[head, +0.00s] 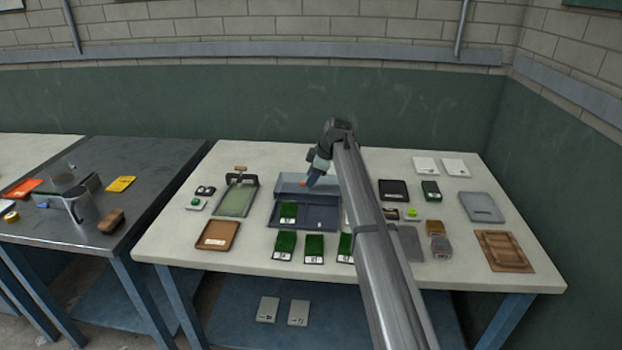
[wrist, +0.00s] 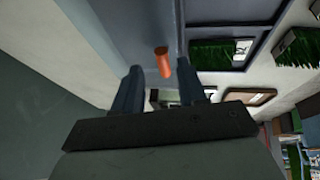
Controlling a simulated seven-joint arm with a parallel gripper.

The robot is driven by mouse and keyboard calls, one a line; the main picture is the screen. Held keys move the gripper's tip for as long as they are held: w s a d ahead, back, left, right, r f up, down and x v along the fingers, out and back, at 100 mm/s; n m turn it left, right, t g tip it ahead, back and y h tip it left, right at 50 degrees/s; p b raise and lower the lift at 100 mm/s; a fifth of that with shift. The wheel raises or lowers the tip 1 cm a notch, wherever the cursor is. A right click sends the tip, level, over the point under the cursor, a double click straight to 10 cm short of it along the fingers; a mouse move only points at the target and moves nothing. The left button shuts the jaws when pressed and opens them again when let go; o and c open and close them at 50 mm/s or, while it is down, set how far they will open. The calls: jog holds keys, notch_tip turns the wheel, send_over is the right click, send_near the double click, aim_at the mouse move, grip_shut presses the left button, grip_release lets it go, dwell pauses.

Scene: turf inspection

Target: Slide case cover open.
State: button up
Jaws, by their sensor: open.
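The dark blue case (head: 318,226) lies near the middle of the pale table. A green turf sample (head: 288,211) with a white label sits in its left part; the right part is partly behind my arm. The grey-blue cover (head: 290,181) lies along the case's back side, leaving the front part exposed. A small orange knob (wrist: 162,58) stands on the cover in the wrist view. My gripper (head: 308,184) is over the cover, pointing down. In the wrist view my gripper (wrist: 159,68) is open, with the knob between its fingers and gaps on both sides.
Several turf samples (head: 314,247) lie along the table front. A clamp-topped green tray (head: 236,200) and brown tray (head: 218,235) stand left. Grey pad (head: 481,207) and wooden tray (head: 503,251) lie right. Table behind the case is clear.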

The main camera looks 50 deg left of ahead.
jog(key=v, duration=1.2)
jog(key=shift+d+r, duration=0.15)
jog(key=shift+r, duration=0.1)
